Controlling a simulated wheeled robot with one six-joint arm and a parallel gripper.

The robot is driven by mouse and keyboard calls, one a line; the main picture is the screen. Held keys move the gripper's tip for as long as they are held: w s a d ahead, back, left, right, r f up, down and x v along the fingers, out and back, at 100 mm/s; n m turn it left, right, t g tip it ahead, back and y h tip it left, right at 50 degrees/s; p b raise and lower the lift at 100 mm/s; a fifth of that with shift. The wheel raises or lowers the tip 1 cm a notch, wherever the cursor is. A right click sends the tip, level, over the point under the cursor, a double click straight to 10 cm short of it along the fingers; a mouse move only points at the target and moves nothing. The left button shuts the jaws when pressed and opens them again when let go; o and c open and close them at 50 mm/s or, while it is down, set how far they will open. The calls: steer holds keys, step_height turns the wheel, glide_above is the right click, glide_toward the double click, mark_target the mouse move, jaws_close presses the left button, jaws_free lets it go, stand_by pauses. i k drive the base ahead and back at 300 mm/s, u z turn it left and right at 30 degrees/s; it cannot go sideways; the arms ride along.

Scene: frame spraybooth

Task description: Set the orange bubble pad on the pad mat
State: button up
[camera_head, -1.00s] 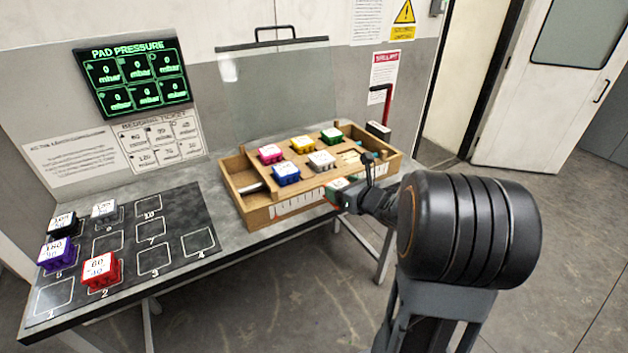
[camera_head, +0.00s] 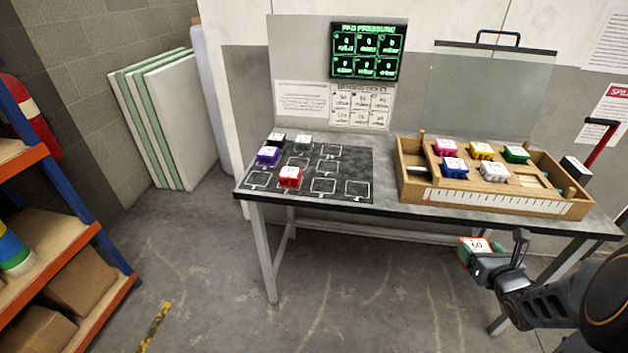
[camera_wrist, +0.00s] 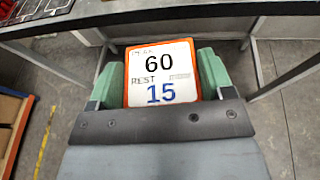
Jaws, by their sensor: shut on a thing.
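My gripper (camera_head: 483,256) is shut on the orange bubble pad (camera_head: 467,247), in front of and below the table's front edge at the right. In the wrist view the pad (camera_wrist: 160,72) sits between the green fingers of my gripper (camera_wrist: 160,85). Its white top label reads 60 and REST 15, with an orange rim. The dark pad mat (camera_head: 352,165) lies on the left part of the table, with white outlined squares. A black, a white, a purple and a red pad (camera_head: 290,176) stand on it.
A wooden tray (camera_head: 480,198) with pink, yellow, green, blue and white pads stands on the table's right half. A clear screen (camera_head: 490,92) and a pressure display (camera_head: 367,53) stand behind. A shelf (camera_head: 60,245) is at the left. The floor before the table is clear.

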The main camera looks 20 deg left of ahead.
mark_target(259, 178)
steer(key=u, duration=2.6)
steer(key=i, duration=3)
steer(key=z, duration=3.1)
